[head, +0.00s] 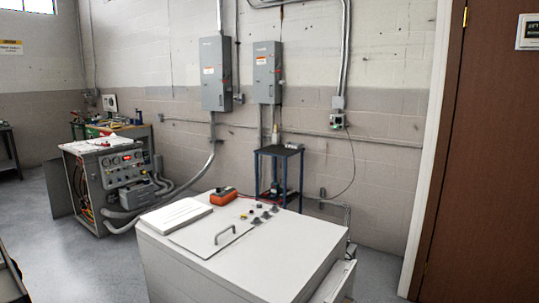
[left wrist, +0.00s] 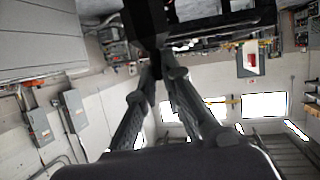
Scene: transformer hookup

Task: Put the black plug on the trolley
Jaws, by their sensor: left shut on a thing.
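My left gripper (left wrist: 160,64) shows in the left wrist view, its two fingers drawn together. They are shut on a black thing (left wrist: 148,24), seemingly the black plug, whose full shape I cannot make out. Neither gripper shows in the head view. The trolley, seemingly the small blue-framed stand with a dark top (head: 278,151), stands behind the white cabinet, near the wall. No plug can be made out on its top.
The white cabinet (head: 245,268) fills the front, with a handle, an orange device (head: 224,196) and several small dark fittings (head: 266,215) on top. A grey test unit (head: 118,180) stands at the left. Two grey boxes hang on the wall. A brown door is at the right.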

